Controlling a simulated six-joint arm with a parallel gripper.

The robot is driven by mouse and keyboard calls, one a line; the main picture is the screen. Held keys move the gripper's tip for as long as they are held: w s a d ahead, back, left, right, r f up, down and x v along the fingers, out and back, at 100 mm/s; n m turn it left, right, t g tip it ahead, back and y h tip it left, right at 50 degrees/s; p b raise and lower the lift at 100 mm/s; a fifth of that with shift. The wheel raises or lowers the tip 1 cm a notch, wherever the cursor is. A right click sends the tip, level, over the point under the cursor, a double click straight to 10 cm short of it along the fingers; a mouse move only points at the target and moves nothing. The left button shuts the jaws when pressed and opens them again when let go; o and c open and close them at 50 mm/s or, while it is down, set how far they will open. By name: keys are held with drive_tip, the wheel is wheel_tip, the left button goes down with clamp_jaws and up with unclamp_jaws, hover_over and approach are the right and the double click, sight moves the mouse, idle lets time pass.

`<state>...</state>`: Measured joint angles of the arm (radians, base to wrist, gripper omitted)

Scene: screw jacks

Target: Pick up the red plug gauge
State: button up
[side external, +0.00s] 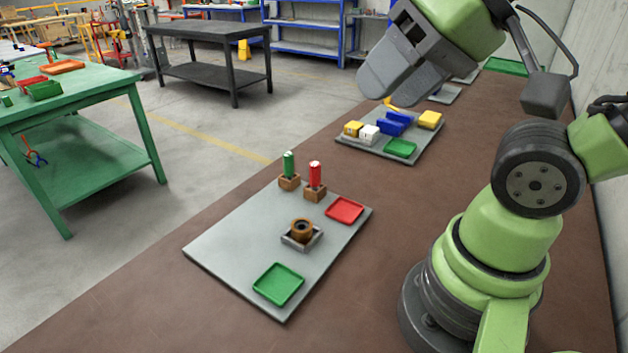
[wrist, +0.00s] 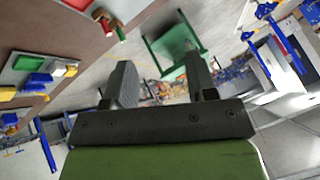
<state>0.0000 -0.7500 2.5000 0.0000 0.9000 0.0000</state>
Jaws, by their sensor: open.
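The red plug gauge (side external: 315,174) stands upright in a small wooden block (side external: 315,194) on a grey board (side external: 220,250) in the side view. A green plug gauge (side external: 289,163) stands in a similar block just left of it. The red gauge also shows small at the upper left of the wrist view (wrist: 108,27). My gripper (side external: 386,94) is raised above the bench, up and to the right of the red gauge in the side view and well apart from it. In the wrist view my gripper (wrist: 160,60) has its fingers spread, with nothing between them.
The board also carries a brown ring (side external: 301,228) in a grey holder, a red tray (side external: 345,210) and a green tray (side external: 278,284). Behind it, another board (side external: 370,147) holds yellow, white and blue blocks and a green tray (side external: 400,148). The brown bench left of the boards is clear.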

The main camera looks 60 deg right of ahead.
drive_tip(key=m+g+h, duration=0.2)
drive_tip(key=m+g, duration=0.5)
drive_tip(key=m, duration=1.7)
hover_over(315, 164)
drive_tip(key=a, duration=0.2)
wheel_tip(315, 164, down, 14)
drive_tip(key=f, duration=0.2)
drive_tip(key=d+f+m, duration=0.1)
drive_tip(key=f, duration=0.1)
drive_tip(key=f+m, duration=0.1)
drive_tip(key=f, duration=0.1)
drive_tip(key=shift+d+f, duration=0.15)
drive_tip(key=shift+f, duration=0.05)
drive_tip(key=shift+d+f, duration=0.2)
drive_tip(key=shift+f, duration=1.4)
drive_tip(key=shift+d+f, duration=0.15)
drive_tip(key=shift+f, duration=1.4)
clamp_jaws()
